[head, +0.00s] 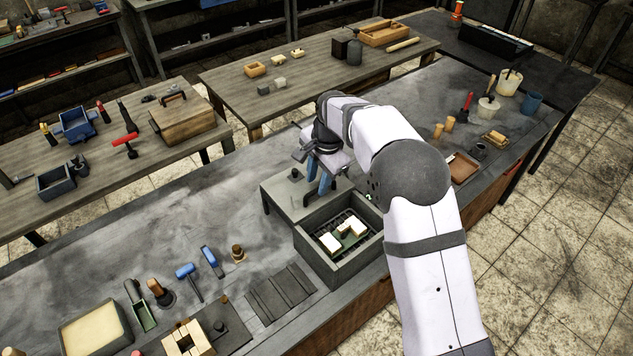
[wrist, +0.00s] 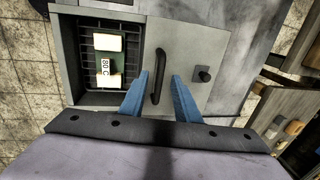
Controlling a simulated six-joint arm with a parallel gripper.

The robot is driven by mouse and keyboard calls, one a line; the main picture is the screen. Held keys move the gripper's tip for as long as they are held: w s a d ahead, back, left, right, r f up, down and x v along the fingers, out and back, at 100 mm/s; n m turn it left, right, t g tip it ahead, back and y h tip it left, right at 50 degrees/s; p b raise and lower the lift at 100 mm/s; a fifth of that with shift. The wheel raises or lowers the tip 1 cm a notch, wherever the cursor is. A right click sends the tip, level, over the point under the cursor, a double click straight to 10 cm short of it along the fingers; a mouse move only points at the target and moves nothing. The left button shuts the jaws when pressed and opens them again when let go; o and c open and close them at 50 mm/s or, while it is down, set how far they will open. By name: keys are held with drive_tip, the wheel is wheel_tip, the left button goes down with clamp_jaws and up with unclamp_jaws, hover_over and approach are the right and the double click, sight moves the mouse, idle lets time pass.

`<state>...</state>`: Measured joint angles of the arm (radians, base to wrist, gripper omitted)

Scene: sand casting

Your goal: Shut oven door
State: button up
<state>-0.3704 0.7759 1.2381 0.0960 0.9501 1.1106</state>
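In the wrist view the door (wrist: 205,40) is right of the opening and bears a black bar handle (wrist: 158,75) and a dark knob (wrist: 203,74). My gripper (wrist: 159,76) is open, its blue fingers on either side of the handle. I cannot tell whether they touch it.
Blue-handled tools (head: 211,262) and dark flat plates (head: 280,294) lie on the bench in front and left of the oven. A brown tray (head: 463,169) and cups stand to the right. The bench left of the door is mostly clear.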

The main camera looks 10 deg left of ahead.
drive_tip(key=shift+w+a+f+p, duration=0.1)
drive_tip(key=shift+f+p, duration=0.1)
drive_tip(key=shift+f, duration=0.45)
drive_tip(key=shift+w+a+f+p, duration=0.1)
drive_tip(key=shift+f+p, duration=0.05)
drive_tip(key=shift+f, duration=0.45)
clamp_jaws()
drive_tip(key=shift+s, duration=0.1)
drive_tip(key=s+d+b, duration=0.3)
drive_tip(key=s+d, duration=0.8)
drive_tip(key=d, duration=0.1)
drive_tip(key=shift+s+b, duration=0.35)
drive_tip(key=shift+b, duration=0.05)
